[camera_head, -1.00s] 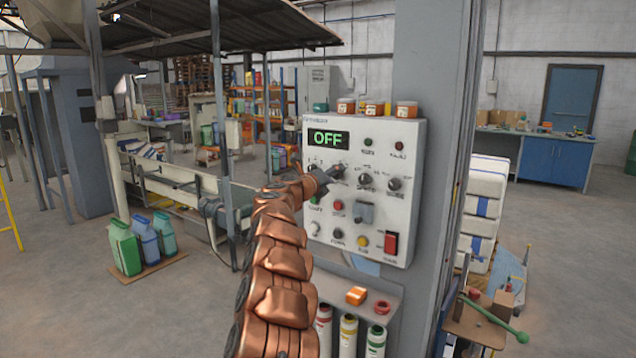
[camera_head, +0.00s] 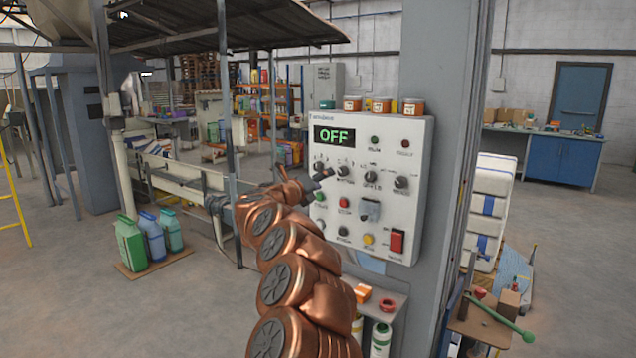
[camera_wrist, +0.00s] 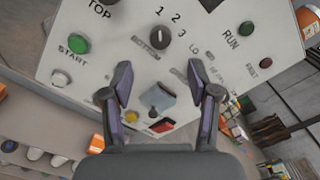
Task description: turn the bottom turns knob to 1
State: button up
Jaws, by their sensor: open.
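The white control panel (camera_head: 385,140) is mounted on a grey column, and its display (camera_head: 334,135) reads OFF. In the wrist view a dark round knob (camera_wrist: 160,38) has the numbers 1, 2 and 3 beside it and a label that seems to begin with BOTTOM. Contact cannot be told.
A grey switch block (camera_head: 370,209), a yellow button (camera_head: 369,239) and a red rocker (camera_head: 397,242) sit lower on the panel. A green START button (camera_wrist: 77,43) is to the left in the wrist view.

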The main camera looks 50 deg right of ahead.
jog(key=shift+a, duration=0.85)
